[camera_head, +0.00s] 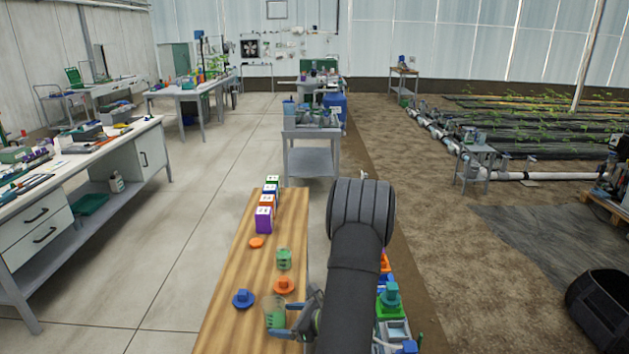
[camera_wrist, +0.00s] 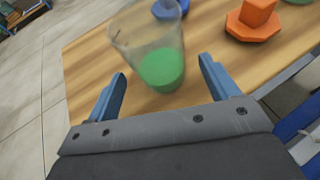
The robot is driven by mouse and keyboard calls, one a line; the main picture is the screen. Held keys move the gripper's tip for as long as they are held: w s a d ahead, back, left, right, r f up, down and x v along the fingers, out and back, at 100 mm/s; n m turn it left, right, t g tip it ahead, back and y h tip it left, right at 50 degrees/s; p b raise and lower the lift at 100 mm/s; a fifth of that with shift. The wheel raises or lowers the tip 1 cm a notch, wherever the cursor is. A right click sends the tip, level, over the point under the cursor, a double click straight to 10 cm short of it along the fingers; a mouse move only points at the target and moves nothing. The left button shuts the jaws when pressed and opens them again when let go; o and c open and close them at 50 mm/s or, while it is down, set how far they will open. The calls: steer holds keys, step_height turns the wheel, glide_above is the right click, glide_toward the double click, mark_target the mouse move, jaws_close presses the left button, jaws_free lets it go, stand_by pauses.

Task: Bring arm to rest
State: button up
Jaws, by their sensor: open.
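My gripper (camera_head: 297,325) is low over the front end of the wooden bench (camera_head: 228,312), with my dark arm reaching down to it from above. In the wrist view my gripper (camera_wrist: 163,68) has its two blue fingers spread apart. A clear beaker with green contents (camera_head: 275,318) stands at the bench's front; in the wrist view the beaker (camera_wrist: 162,68) appears between and just beyond the fingertips. The fingers do not close on it; whether one touches it I cannot tell.
Near the beaker lie a blue knobbed piece (camera_head: 243,298), an orange knobbed piece (camera_head: 284,286) and a green-filled container (camera_head: 284,260). An orange disc (camera_head: 256,243) and a purple box (camera_head: 264,221) stand farther back. Coloured parts (camera_head: 391,297) lie right of my arm.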

steer(key=x, duration=0.3)
steer(key=shift+a+f, duration=0.15)
steer(key=shift+a, duration=0.1)
steer(key=shift+w+a, duration=0.15)
steer(key=shift+w, duration=0.05)
steer(key=shift+s+r, duration=0.1)
steer(key=shift+r, duration=1.2)
steer(key=shift+f, duration=0.1)
